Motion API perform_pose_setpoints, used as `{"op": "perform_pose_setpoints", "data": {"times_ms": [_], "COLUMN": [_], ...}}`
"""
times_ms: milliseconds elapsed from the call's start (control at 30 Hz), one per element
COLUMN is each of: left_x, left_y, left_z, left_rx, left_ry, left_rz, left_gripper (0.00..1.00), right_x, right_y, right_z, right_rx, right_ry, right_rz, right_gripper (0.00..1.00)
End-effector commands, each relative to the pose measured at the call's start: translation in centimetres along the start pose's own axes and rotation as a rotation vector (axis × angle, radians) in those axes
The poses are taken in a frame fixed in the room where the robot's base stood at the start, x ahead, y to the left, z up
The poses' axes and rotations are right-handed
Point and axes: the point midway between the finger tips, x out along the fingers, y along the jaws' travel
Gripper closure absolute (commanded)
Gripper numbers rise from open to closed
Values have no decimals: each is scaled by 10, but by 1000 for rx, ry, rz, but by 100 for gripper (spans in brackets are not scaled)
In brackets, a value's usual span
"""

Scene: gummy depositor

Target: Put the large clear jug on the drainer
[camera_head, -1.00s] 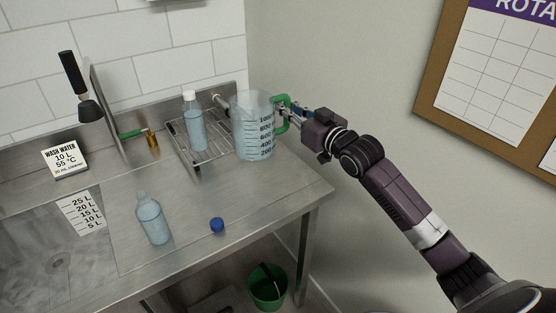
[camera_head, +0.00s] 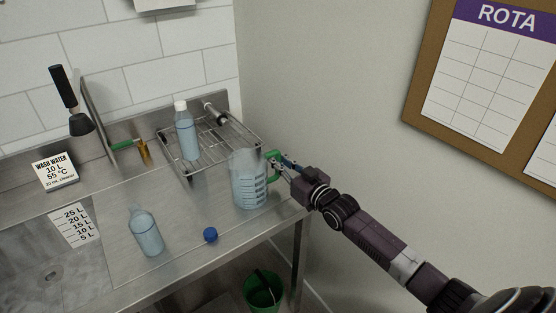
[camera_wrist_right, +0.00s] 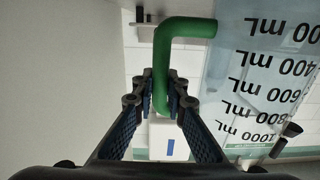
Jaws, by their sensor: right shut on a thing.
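The large clear jug (camera_head: 247,183) has dark volume marks and a green handle (camera_head: 272,165). It is upright at the right end of the steel counter, in front of the wire drainer (camera_head: 232,148). I cannot tell whether its base touches the counter. My right gripper (camera_head: 284,167) is shut on the green handle, from the right. The right wrist view shows the fingers (camera_wrist_right: 163,101) on both sides of the handle (camera_wrist_right: 162,62), with the jug's marked wall (camera_wrist_right: 262,85) beside it. My left gripper is not in view.
A capped bottle (camera_head: 186,132) and a metal cylinder (camera_head: 214,112) are on the drainer. An uncapped bottle (camera_head: 146,232) and a blue cap (camera_head: 210,235) are on the counter. A sink (camera_head: 50,272) is at left. A green bucket (camera_head: 262,290) is below.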

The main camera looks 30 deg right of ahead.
Motion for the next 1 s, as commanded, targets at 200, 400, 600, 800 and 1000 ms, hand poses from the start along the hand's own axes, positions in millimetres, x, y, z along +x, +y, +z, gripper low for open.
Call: {"op": "perform_pose_setpoints", "data": {"times_ms": [200,400,600,800,1000], "left_x": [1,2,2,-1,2], "left_y": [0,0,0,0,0], "left_z": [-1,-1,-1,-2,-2], "left_rx": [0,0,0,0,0], "left_ry": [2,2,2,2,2], "left_rz": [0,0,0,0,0], "left_gripper": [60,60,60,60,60], "right_x": [1,0,0,0,-20], "right_y": [0,0,0,0,0], "right_z": [-3,3,2,-1,2], "right_rx": [3,1,1,1,2], "right_ry": [7,0,0,0,-3], "right_rz": [-1,0,0,0,-1], "right_gripper": [100,78,70,70,70]}}
